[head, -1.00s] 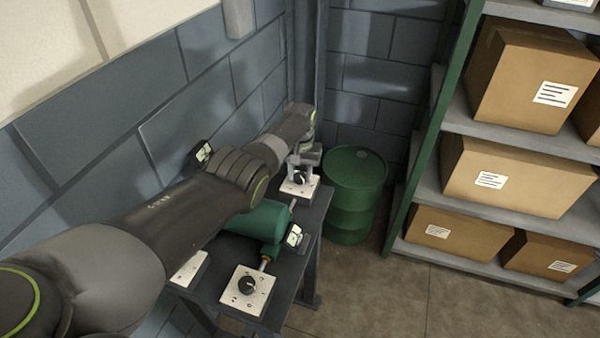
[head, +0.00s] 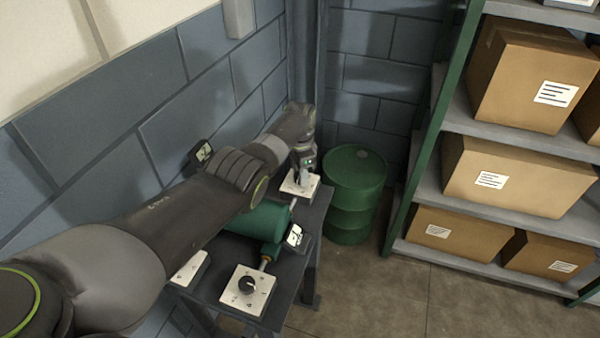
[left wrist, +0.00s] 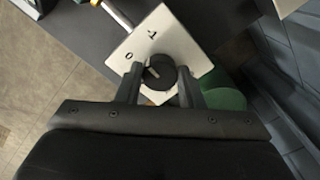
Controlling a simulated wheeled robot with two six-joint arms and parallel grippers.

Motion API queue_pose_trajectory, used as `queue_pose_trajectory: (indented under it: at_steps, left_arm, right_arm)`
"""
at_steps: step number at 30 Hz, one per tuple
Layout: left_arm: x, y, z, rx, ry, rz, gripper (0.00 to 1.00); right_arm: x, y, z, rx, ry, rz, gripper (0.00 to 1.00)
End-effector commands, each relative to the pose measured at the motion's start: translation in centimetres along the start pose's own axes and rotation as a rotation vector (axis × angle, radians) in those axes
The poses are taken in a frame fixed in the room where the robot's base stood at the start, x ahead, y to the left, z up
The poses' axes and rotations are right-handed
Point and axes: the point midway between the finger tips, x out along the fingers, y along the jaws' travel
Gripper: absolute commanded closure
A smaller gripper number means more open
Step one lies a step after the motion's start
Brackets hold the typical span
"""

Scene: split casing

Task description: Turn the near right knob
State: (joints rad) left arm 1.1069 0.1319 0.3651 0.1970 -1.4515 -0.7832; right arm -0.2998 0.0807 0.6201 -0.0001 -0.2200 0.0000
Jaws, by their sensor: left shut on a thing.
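My left gripper (head: 302,181) is at the white dial plate (head: 289,187) at the far end of the dark table. In the left wrist view its fingers (left wrist: 161,73) stand on both sides of a round black knob (left wrist: 159,76) and are shut on it. The knob has a pale pointer mark and sits on the white plate (left wrist: 180,42) with printed digits. In the head view the gripper hides this knob. Another black knob (head: 247,285) on a white plate is at the table's front, with nothing touching it. My right gripper is not in view.
A green cylinder (head: 262,220) lies on the dark table between the plates, partly under my left arm. Another white plate (head: 190,270) is partly hidden by it. Small gauges (head: 294,235) stand nearby. A green drum (head: 355,180) and shelves with boxes (head: 508,175) are at the right.

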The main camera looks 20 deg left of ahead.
Motion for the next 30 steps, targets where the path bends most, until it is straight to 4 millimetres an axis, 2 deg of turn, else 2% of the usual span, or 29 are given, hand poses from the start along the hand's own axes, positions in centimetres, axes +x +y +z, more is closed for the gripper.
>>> queue_pose_trajectory:
  at_steps: [6,15,30]
  left_arm:
    - [-0.22,-0.16,-0.15,0.192,0.005,-0.006,0.89]
    - [-0.23,-0.17,-0.16,0.389,0.005,-0.006,0.89]
    - [-0.26,-0.18,-0.17,0.493,0.004,-0.007,0.89]
  right_arm:
    - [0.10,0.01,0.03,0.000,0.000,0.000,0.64]
    - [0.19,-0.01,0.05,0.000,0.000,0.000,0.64]
    - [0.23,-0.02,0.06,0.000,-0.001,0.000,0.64]
